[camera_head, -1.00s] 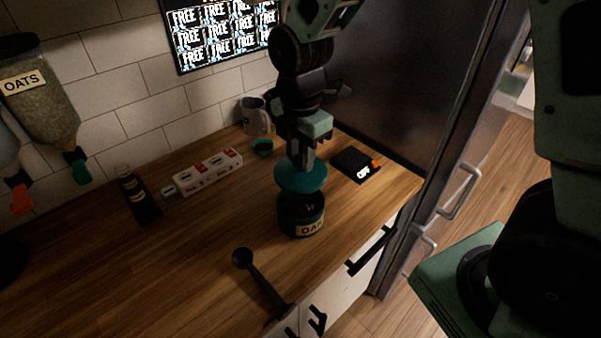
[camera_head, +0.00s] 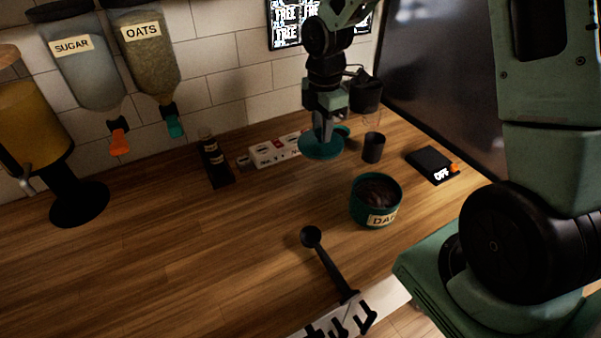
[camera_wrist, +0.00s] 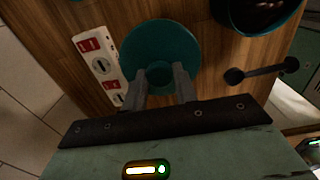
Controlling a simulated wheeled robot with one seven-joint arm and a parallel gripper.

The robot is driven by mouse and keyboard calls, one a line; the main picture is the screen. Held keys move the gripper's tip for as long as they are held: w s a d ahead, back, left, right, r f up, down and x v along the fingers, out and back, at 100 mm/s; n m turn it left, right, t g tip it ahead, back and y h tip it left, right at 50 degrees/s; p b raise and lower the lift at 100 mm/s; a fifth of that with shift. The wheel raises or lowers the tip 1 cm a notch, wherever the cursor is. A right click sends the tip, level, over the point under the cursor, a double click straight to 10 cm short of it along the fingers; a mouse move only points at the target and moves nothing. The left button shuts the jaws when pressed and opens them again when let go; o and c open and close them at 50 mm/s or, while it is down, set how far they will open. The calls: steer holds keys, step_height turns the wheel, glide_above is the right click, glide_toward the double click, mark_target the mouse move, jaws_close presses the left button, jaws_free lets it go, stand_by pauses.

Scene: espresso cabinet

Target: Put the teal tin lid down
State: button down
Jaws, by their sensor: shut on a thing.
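The teal tin lid (camera_head: 318,149) is a round disc with a knob, held level by my gripper (camera_head: 322,132). In the wrist view the lid (camera_wrist: 150,42) hangs beyond my gripper's fingers (camera_wrist: 160,76), which are shut on its knob. The lid looks to be above the counter, close to the power strip; its exact height is hard to tell. The open teal tin (camera_head: 374,208), with a pale label and dark contents, stands on the wooden counter to the right and nearer. The tin's dark opening also shows at the top right of the wrist view (camera_wrist: 258,12).
The power strip (camera_head: 268,153) lies behind and left of the lid. A dark cup (camera_head: 373,148) and a black scale marked OFF (camera_head: 431,164) stand to the right. A black spoon-like tool (camera_head: 325,258) lies near the front edge. The left-middle counter (camera_head: 200,240) is clear.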

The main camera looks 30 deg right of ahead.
step_height(320, 180, down, 9)
steer(key=shift+f+p, duration=0.2)
steer(key=shift+p, duration=0.45)
steer(key=shift+f, duration=0.1)
steer(key=c, duration=1.1)
jaws_free()
